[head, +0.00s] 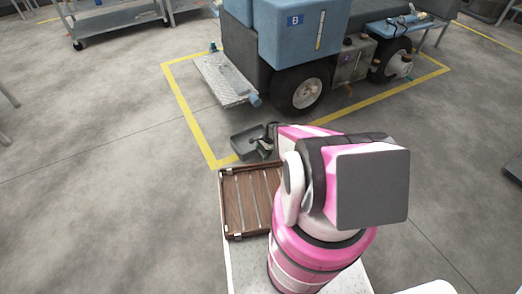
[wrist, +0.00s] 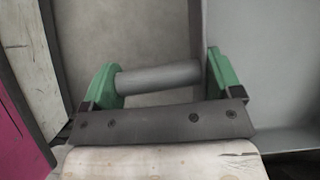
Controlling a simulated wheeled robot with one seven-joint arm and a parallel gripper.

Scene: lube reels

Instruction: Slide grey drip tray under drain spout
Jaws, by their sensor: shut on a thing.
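The grey drip tray (head: 243,141) is a shallow open pan on the floor near the yellow line, in front of the blue vehicle. In the wrist view its grey surface (wrist: 260,60) fills the right side. My gripper (head: 267,144) is at the tray's right side, low near the floor. In the wrist view the green pads of my gripper (wrist: 162,80) are at either end of a grey round handle (wrist: 158,78), shut on it. I cannot clearly make out the drain spout; a small blue fitting (head: 255,101) shows at the corner of the step plate.
The blue vehicle (head: 300,35) stands inside a yellow floor outline (head: 187,117), with a dark wheel (head: 300,90) and a metal step plate (head: 225,80). A brown slatted tray (head: 237,205) is beside my arm. A grey cart (head: 115,18) is at the back left. Floor between tray and vehicle looks clear.

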